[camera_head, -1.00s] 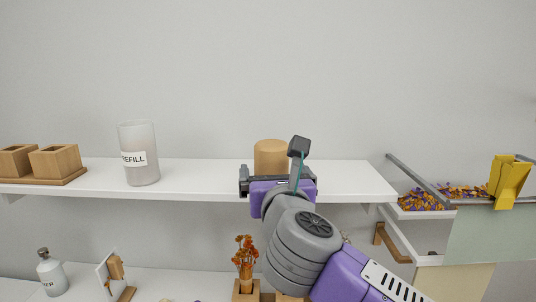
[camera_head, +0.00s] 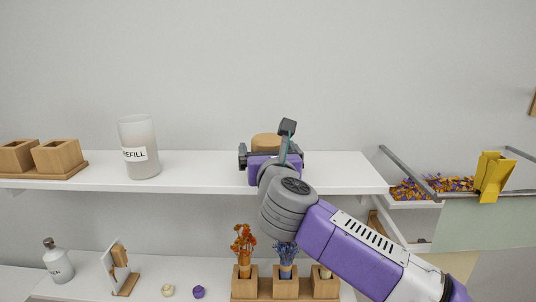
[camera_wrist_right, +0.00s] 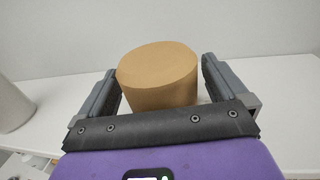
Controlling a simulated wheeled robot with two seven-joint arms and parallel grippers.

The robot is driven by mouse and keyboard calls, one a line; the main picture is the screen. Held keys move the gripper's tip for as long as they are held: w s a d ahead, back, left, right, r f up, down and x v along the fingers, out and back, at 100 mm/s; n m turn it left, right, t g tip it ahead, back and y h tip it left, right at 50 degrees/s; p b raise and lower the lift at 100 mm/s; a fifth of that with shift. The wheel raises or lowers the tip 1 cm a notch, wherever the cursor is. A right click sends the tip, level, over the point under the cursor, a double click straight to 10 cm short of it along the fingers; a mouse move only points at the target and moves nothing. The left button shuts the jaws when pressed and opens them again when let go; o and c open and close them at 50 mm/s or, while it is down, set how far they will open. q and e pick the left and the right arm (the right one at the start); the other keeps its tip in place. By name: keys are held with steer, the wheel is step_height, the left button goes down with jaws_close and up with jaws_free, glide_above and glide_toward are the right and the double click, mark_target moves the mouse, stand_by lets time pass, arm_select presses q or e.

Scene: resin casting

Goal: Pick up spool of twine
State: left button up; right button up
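The spool of twine (camera_head: 267,141) looks like a plain tan cylinder standing upright on the white upper shelf (camera_head: 345,170). In the head view its lower part is hidden behind my right gripper (camera_head: 271,158). In the right wrist view the spool (camera_wrist_right: 160,78) stands between the two fingers of my right gripper (camera_wrist_right: 159,68). The spool's base is hidden by the gripper body. My left gripper is not in view.
Below are dried flowers in a wooden holder (camera_head: 285,288) and a bottle (camera_head: 57,262). The shelf right of the spool is clear.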

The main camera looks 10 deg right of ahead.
steer(key=c, duration=0.9)
steer(key=shift+c, duration=0.2)
